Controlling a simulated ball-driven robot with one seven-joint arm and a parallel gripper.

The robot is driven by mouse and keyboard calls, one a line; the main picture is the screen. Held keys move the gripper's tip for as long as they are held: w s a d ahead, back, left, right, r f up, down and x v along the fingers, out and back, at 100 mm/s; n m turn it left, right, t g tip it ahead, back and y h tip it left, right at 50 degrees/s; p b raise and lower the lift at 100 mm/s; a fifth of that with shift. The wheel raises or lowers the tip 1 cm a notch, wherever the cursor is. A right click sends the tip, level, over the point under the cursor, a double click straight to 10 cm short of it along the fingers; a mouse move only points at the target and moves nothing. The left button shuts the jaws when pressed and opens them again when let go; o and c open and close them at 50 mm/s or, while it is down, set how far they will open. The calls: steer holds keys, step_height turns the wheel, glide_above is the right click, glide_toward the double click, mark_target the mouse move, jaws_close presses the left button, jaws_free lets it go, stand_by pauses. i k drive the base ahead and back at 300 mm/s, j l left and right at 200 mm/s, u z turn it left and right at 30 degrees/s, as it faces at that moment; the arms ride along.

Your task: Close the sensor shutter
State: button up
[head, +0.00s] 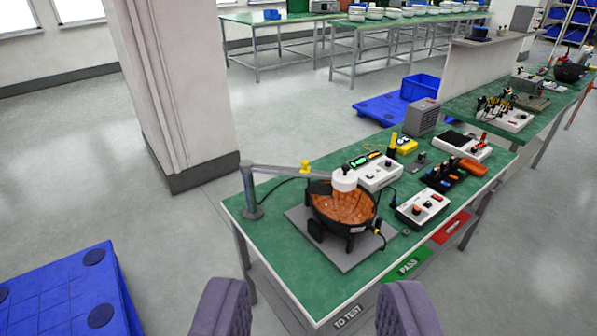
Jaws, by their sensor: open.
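My gripper (314,303) shows at the bottom edge, its two purple-grey fingers wide apart with nothing between them. It is short of the near end of the green-topped bench (290,275). On the bench, a black round unit (322,212) with a copper-coloured inside stands on a grey plate (345,264). A white cylindrical head (344,180) sits over it at the end of a grey swing arm (275,172), which carries a yellow knob (305,167). I cannot tell which part is the sensor shutter, or whether it is open.
White control boxes (422,208) and small tools crowd the bench's right half. A grey post (253,200) stands at its left corner. A blue pallet (75,295) lies on the floor at left, and a pillar (175,90) rises behind. Floor between them is clear.

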mark_target(305, 166)
steer(key=i, duration=0.85)
steer(key=i+l+u, duration=0.15)
steer(key=i, duration=0.75)
